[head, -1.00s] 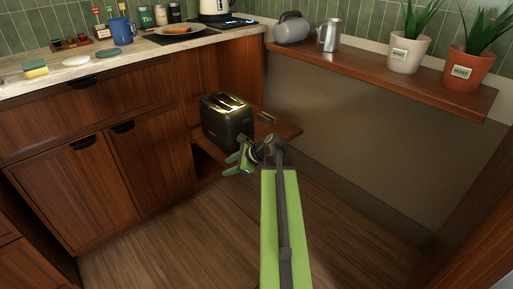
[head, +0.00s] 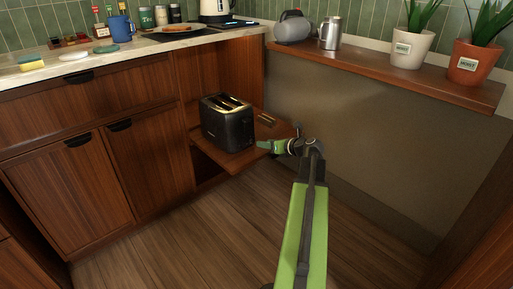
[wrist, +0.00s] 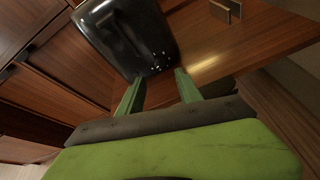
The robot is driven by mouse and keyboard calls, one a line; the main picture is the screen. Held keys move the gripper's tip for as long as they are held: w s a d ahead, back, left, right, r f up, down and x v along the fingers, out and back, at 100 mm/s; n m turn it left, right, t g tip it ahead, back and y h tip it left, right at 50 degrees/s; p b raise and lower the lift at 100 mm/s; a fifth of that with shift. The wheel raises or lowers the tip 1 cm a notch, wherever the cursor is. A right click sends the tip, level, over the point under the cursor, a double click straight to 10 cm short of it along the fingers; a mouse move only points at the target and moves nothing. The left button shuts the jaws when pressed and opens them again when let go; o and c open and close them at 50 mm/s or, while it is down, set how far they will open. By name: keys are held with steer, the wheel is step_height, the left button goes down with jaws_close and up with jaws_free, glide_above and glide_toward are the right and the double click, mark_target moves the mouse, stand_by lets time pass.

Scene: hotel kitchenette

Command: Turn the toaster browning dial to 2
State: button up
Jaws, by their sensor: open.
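The black toaster (head: 227,125) stands upright on a pulled-out wooden shelf (head: 214,158), with its slots on top. In the wrist view the toaster (wrist: 125,35) is at the top centre, and small white marks (wrist: 157,58) show on its lower right, around where a dial may be. The dial itself and its setting are too dark to read. My gripper (head: 262,146) is just right of the toaster in the head view. In the wrist view its two green fingers (wrist: 160,92) are spread apart and empty, pointing at the toaster's marked end without visibly touching it.
A metal bracket-like handle (wrist: 226,10) stands on the shelf beyond the toaster. Wooden cabinets (head: 90,170) are at left under a counter. A wall ledge (head: 390,65) at right holds a kettle-like grey item, a metal jug and two potted plants. The floor (head: 180,235) in front is clear.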

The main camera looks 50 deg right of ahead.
mark_target(252, 142)
steer(key=b+x, duration=0.2)
steer(key=x, duration=0.5)
steer(key=shift+w+f, duration=0.1)
steer(key=shift+w, duration=0.1)
jaws_close()
steer(key=shift+a, duration=0.1)
